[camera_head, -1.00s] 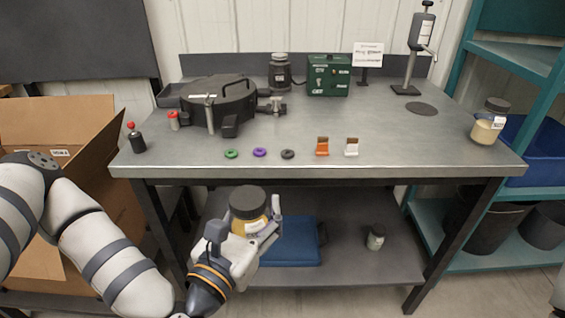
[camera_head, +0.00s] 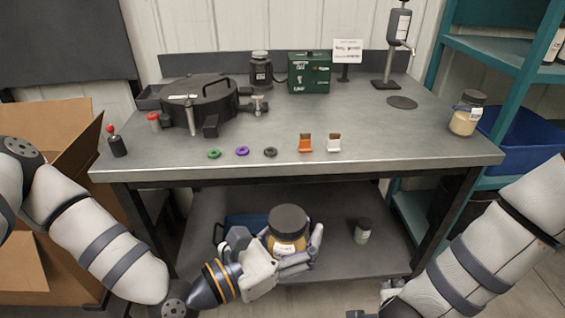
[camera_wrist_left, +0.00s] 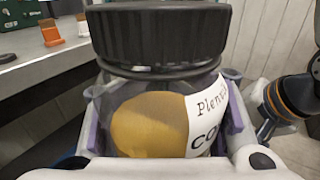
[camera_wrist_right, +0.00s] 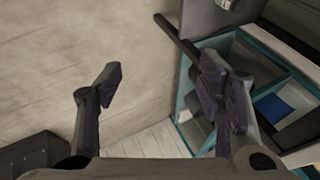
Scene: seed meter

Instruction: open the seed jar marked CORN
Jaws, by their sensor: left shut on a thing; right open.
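The seed jar (camera_head: 287,240) has a black ribbed lid (camera_head: 289,219), yellow contents and a white label. In the left wrist view the label of the jar (camera_wrist_left: 150,125) reads "CO", the rest hidden, and the lid (camera_wrist_left: 160,32) is on. My left gripper (camera_head: 285,258) is shut around the jar's body and holds it upright in front of the bench's lower shelf. In the right wrist view my right gripper (camera_wrist_right: 165,95) is open and empty. In the head view only a little of it shows at the bottom edge, right of the jar.
The grey bench (camera_head: 400,150) stands behind the held jar. A second lidded jar (camera_head: 466,113) stands at its right end. Several small discs and two clips lie near its front edge. A small jar (camera_head: 362,231) stands on the lower shelf. A cardboard box (camera_head: 60,150) is at left.

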